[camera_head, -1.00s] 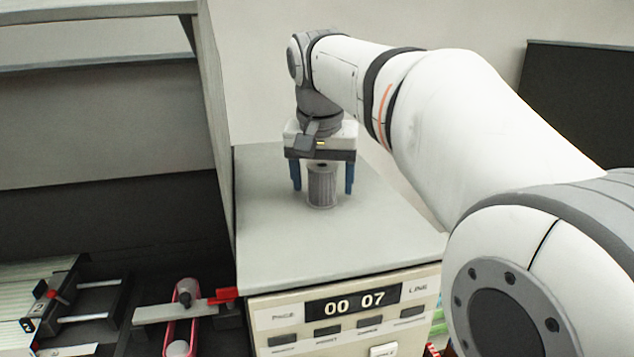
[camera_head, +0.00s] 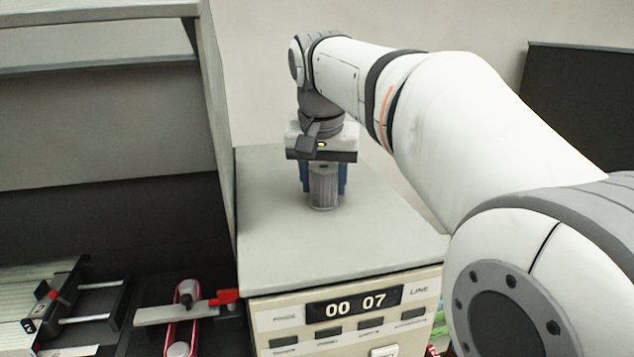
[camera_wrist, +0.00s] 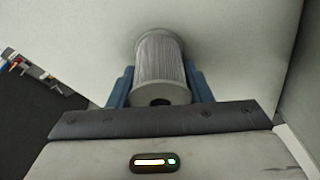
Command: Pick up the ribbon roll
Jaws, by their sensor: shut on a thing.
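The ribbon roll (camera_head: 323,188) is a grey ribbed cylinder standing upright on the light grey top of the machine (camera_head: 290,240). It also shows in the wrist view (camera_wrist: 160,62), with a dark hole in its near end. My gripper (camera_head: 323,180) points straight down over the roll. Its blue fingers are shut on the roll, one on each side, and also show in the wrist view (camera_wrist: 160,88). The roll's base appears to rest on the surface.
A tall grey panel (camera_head: 217,120) rises along the left edge of the machine top. The machine's front has a display reading 00 07 (camera_head: 353,303). Red-and-grey mechanism parts (camera_head: 190,305) lie lower left. The machine top around the roll is clear.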

